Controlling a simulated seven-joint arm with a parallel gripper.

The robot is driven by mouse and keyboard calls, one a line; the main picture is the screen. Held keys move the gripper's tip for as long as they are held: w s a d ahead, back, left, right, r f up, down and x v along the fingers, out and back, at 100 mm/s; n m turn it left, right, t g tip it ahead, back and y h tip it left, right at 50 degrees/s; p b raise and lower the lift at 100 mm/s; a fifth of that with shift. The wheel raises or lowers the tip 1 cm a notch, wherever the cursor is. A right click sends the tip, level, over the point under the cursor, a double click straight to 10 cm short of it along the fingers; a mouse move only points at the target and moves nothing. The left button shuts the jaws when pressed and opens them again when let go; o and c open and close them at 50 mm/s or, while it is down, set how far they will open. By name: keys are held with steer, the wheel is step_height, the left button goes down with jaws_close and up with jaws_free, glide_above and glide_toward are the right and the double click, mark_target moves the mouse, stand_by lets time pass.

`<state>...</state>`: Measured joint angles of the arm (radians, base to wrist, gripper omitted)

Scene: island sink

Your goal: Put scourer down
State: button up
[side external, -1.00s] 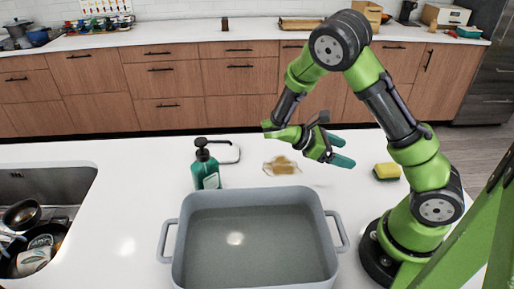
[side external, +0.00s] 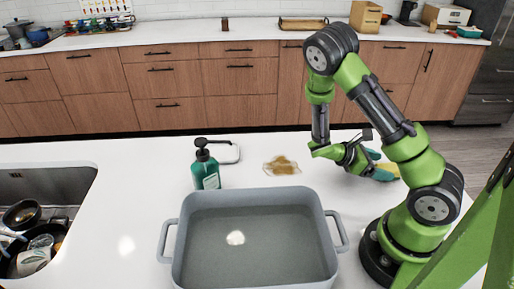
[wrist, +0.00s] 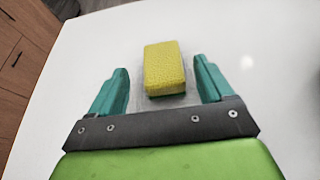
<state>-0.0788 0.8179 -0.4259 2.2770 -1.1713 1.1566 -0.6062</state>
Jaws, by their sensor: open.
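The scourer (wrist: 165,68) is a yellow sponge with a green underside, lying flat on the white counter. In the wrist view it sits between and slightly beyond the tips of my open gripper (wrist: 163,78), with a gap on both sides. In the side view my gripper (side external: 375,166) is at the right of the counter, and its teal fingers partly hide the scourer (side external: 389,170). The gripper holds nothing.
A grey basin of water (side external: 332,262) stands at the front middle. A green soap bottle (side external: 206,170) is behind its left side. A brown stain (side external: 282,166) lies on the counter behind the basin. The sink (side external: 40,180) with dishes is at far left.

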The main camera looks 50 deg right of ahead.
mark_target(383, 167)
steer(key=x, duration=0.3)
steer(key=shift+s+f, duration=0.2)
steer(key=shift+c, duration=0.2)
steer(key=c, duration=1.1)
steer(key=shift+r, duration=0.1)
